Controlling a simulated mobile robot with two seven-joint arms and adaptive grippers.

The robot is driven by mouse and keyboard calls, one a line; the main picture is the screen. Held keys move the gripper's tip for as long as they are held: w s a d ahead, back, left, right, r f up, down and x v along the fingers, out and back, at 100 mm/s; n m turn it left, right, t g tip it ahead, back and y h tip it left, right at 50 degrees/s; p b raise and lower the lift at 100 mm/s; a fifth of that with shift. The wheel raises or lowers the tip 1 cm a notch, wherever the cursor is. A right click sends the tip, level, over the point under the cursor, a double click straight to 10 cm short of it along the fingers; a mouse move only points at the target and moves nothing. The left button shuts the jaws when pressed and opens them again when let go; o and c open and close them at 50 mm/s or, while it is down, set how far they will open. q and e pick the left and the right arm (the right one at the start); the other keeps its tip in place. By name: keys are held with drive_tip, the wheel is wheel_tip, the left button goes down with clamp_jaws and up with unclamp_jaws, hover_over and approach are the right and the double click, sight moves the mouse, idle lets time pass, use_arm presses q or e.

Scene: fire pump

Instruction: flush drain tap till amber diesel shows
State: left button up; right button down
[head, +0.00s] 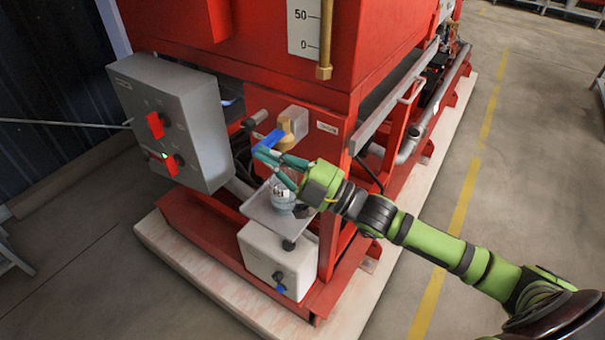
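The drain tap is a brass valve body (290,129) with a blue lever handle (269,140), on the front of the red tank frame. My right gripper (264,156) has teal fingers and is at the lower left end of the blue handle. The fingertips overlap the handle in this view, and I cannot tell whether they grip it. A clear glass jar (283,196) stands under the tap on a small grey tray (262,218), partly hidden by my fingers. The liquid's colour in it cannot be told. My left gripper is not in view.
A grey control box (185,130) with red switches and a green light stands left of the tap. A white container (262,258) with a blue-handled tap sits below the tray. The red tank (270,60) and its pipes fill the back. Open floor lies to the right.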

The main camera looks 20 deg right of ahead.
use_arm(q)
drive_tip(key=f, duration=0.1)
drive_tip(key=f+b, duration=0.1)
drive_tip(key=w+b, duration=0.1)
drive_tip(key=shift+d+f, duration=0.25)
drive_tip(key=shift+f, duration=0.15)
use_arm(e)
drive_tip(key=v, duration=0.8)
drive_tip(key=shift+w+d+f, duration=0.2)
drive_tip(key=shift+f, duration=0.1)
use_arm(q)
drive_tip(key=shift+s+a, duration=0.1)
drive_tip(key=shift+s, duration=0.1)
